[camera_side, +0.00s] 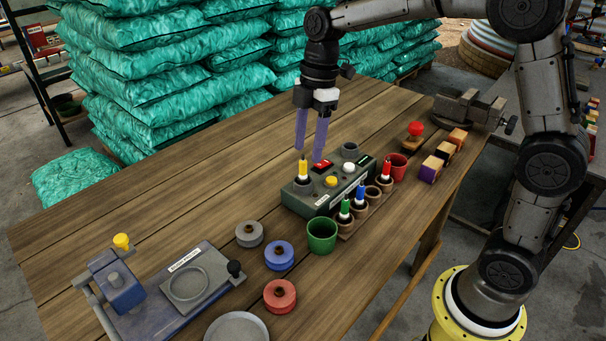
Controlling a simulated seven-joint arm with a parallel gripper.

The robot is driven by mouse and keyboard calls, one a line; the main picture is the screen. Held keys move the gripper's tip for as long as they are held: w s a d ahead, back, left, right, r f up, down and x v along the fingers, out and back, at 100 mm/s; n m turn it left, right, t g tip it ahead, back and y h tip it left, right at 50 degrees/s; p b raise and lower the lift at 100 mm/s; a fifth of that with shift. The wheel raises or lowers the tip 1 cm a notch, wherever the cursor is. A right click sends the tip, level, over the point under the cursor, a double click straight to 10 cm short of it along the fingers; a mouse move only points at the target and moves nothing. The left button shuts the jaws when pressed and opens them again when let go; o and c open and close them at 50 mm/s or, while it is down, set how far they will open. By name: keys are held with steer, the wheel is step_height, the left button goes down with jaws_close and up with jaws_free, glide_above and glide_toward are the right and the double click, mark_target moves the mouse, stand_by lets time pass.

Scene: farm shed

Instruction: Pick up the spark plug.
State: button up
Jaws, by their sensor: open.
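A yellow plug-like piece (303,169) with a thin dark tip stands upright in a round socket at the left end of a grey-green box (318,198). Similar upright pieces, green (345,207), blue (360,193) and red (387,168), stand in a brown holder (347,226) along the box's front. I cannot tell which of them the task calls the spark plug. My gripper (309,156) points down above the left part of the box, its two purple fingers apart and nothing seen between them. The left finger's end is by the yellow piece's tip; whether they touch is unclear.
A green cup (321,235) stands in front of the box, and a red cup (398,166) to its right. Grey (249,234), blue (279,256) and red (280,296) round pieces lie nearer. A vise (468,108) is at the far right. The table's back left is clear.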

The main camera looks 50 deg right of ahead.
mark_target(303, 160)
steer(key=shift+w+a+f, duration=0.15)
steer(key=shift+f, duration=0.75)
steer(key=shift+w+a+f, duration=0.1)
steer(key=shift+f, duration=0.75)
steer(key=shift+w+a+f, duration=0.15)
steer(key=shift+f, duration=0.75)
jaws_close()
